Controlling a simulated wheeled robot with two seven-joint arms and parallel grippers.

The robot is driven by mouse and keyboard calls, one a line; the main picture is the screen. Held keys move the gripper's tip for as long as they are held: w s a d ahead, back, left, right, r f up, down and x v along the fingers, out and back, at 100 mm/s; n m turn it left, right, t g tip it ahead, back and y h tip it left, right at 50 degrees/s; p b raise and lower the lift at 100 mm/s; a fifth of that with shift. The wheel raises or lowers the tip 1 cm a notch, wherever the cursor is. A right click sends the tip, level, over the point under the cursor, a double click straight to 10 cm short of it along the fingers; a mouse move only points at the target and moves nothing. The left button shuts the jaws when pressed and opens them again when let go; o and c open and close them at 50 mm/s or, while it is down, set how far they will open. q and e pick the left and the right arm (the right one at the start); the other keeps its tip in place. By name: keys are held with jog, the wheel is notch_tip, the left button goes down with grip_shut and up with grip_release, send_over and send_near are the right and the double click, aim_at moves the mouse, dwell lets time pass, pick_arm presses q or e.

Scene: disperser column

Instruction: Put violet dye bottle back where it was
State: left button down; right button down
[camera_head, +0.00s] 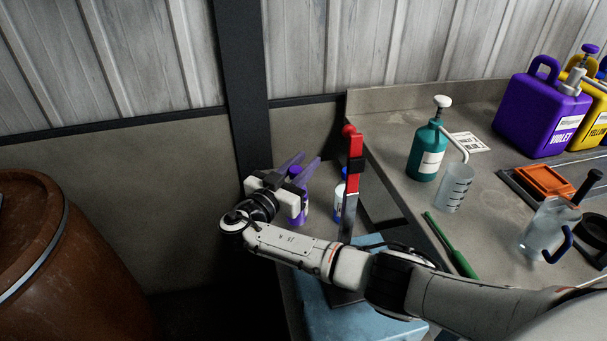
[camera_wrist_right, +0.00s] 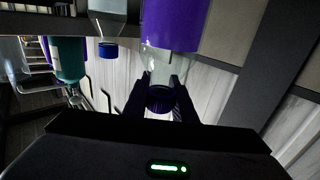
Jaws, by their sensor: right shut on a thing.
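My right gripper (camera_head: 301,170) is shut on the violet dye bottle (camera_head: 302,209), left of the counter; its fingers are at the bottle's dark violet cap end. In the right wrist view the fingers (camera_wrist_right: 160,92) close around the cap, and the bottle's violet band (camera_wrist_right: 176,24) and clear shoulder show. The wrist picture is upside down. The bottle looks roughly upright in the head view. Its base is partly hidden, and I cannot tell if it touches the surface below. My left gripper is not in view.
A blue-capped bottle (camera_head: 338,203) stands just right of the violet one. A red-handled upright lever (camera_head: 354,160) is close by. The counter holds a teal pump bottle (camera_head: 427,152), a beaker (camera_head: 454,188) and a violet jug (camera_head: 540,113). A rusty barrel (camera_head: 85,265) is at left.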

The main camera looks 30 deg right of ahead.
notch_tip(320, 180, down, 2)
jog(key=shift+f, duration=0.25)
jog(key=shift+f+b, duration=0.2)
jog(key=shift+b, duration=0.2)
jog(key=c, duration=1.5)
grip_release()
jog(key=shift+o, duration=0.2)
jog(key=shift+r, duration=0.15)
